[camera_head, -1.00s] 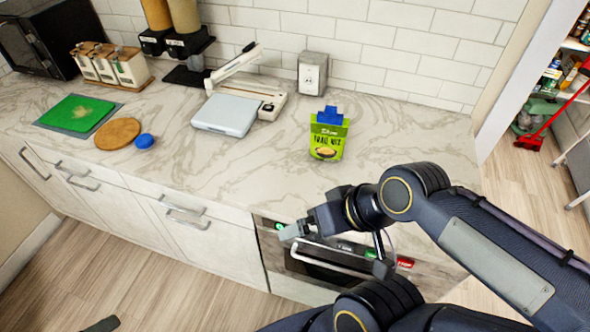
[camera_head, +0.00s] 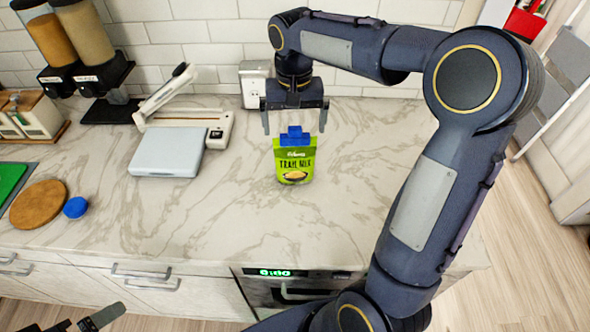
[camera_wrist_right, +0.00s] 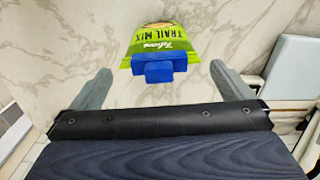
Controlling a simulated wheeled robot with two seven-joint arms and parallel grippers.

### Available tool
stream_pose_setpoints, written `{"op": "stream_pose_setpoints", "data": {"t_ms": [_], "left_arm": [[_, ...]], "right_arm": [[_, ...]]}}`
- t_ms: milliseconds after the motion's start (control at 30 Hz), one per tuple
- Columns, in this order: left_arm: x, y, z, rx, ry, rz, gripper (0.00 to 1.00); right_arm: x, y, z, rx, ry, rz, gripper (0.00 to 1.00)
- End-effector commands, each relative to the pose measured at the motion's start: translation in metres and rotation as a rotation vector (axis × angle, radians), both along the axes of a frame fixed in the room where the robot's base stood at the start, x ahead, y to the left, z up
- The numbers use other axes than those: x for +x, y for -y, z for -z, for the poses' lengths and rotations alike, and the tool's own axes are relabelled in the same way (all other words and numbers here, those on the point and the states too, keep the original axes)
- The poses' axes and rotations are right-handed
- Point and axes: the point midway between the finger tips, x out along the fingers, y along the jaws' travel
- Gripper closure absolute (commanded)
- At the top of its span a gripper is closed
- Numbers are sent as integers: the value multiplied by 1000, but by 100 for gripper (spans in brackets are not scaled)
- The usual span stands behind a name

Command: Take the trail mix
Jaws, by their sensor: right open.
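The trail mix (camera_head: 294,163) is a green pouch with a blue clip (camera_head: 294,136) on its top, standing upright on the marble counter. My right gripper (camera_head: 294,122) is open and points down just above the pouch, with a finger to each side of the blue clip. In the right wrist view the pouch (camera_wrist_right: 162,38) and its clip (camera_wrist_right: 153,67) lie between and beyond the two spread fingers (camera_wrist_right: 155,82); no contact shows. At the bottom left of the head view, part of my left gripper (camera_head: 85,322) shows, cut off by the edge.
A pale scale (camera_head: 166,152) and a white slicer-like device (camera_head: 190,122) stand left of the pouch. A grey box (camera_head: 254,84) is against the tiled wall behind. A wooden board (camera_head: 38,204) and a blue lid (camera_head: 76,207) lie farther left. The counter right of the pouch is clear.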

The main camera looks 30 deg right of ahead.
Motion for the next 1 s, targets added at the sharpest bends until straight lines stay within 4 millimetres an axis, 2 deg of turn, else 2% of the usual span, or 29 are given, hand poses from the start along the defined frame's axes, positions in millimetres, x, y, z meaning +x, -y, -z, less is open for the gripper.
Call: {"op": "stream_pose_setpoints", "data": {"t_ms": [267,500,600,800,833,1000], "left_arm": [[0,0,-7,0,0,0,0],[0,0,-15,0,0,0,0],[0,0,-16,0,0,0,0],[0,0,-15,0,0,0,0],[0,0,-15,0,0,0,0],[0,0,-15,0,0,0,0]], "right_arm": [[1,2,31,1,-5,2,0],[4,4,66,0,-3,1,0],[4,4,72,1,-3,0,0],[5,4,73,1,0,0,0],[5,4,73,1,0,0,1],[5,4,73,1,0,0,24]]}}
